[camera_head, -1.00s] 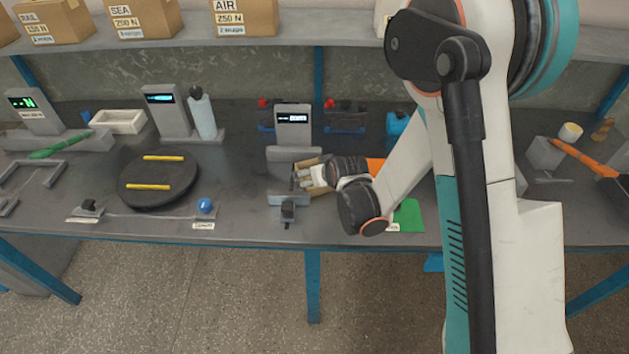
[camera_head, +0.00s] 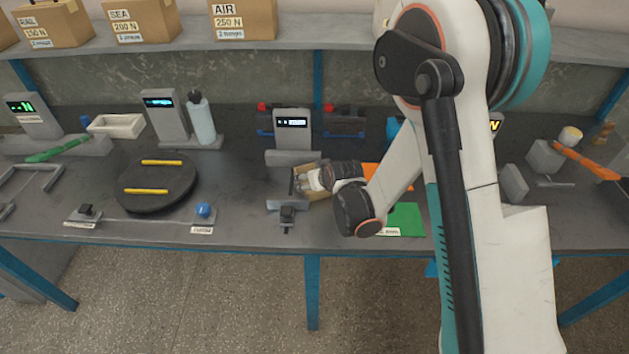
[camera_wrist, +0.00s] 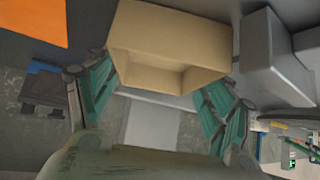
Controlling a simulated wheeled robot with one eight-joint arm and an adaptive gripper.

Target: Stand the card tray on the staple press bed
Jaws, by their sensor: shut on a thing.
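The card tray is a tan, open box held between the green fingers of my gripper (camera_wrist: 160,95) in the wrist view (camera_wrist: 170,42). In the head view the tray (camera_head: 319,192) is partly hidden behind my gripper (camera_head: 306,181). The staple press (camera_head: 292,130) is a grey upright with a lit display. A grey block sits below the display, and a low grey front part (camera_head: 287,206) with a black knob stands nearer me. My gripper and the tray are at the right side of the gap between these parts. I cannot tell whether the tray touches the bed.
An orange sheet (camera_head: 386,176) and a green sheet (camera_head: 405,219) lie right of the press. A black round turntable (camera_head: 157,183) with yellow bars is to the left.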

